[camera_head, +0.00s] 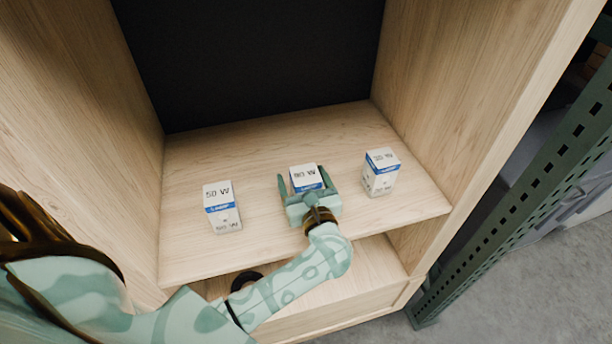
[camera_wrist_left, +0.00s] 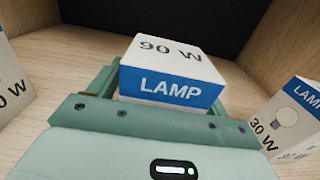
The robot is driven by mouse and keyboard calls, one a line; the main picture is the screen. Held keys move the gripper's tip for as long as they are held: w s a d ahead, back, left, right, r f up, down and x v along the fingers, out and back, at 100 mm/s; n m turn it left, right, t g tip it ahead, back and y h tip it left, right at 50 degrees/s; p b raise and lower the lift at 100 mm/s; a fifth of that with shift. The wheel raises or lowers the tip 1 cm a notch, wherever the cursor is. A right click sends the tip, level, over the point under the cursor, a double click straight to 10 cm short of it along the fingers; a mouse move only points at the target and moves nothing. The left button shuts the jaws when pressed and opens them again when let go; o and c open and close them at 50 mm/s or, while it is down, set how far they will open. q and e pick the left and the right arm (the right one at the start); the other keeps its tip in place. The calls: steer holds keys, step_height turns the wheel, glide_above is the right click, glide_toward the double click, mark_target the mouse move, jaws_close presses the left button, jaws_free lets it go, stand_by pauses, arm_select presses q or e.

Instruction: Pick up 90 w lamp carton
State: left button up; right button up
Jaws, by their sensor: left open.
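The 90 W lamp carton (camera_head: 305,176) is a white box with a blue band, upright in the middle of the wooden shelf. In the left wrist view the carton (camera_wrist_left: 172,68) shows "90 W" on top and "LAMP" on its blue band. My left gripper (camera_head: 306,187) is open, with one finger on each side of this carton. The gripper body hides the carton's lower front. I cannot tell whether the fingers touch it. My right gripper is in neither view.
A 50 W carton (camera_head: 222,208) stands to the left and a 30 W carton (camera_head: 380,172) to the right on the same shelf (camera_head: 185,255). Wooden side walls and a dark back panel enclose the shelf. A green perforated post (camera_head: 520,190) stands at right.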

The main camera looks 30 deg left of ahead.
arm_select(q)
steer(key=shift+s+d+r, duration=0.15)
steer(key=shift+s, duration=0.05)
steer(key=shift+s+d+r, duration=0.1)
steer(key=shift+s, duration=0.1)
steer(key=c, duration=0.9)
steer(key=shift+w, duration=0.1)
steer(key=shift+c, duration=0.9)
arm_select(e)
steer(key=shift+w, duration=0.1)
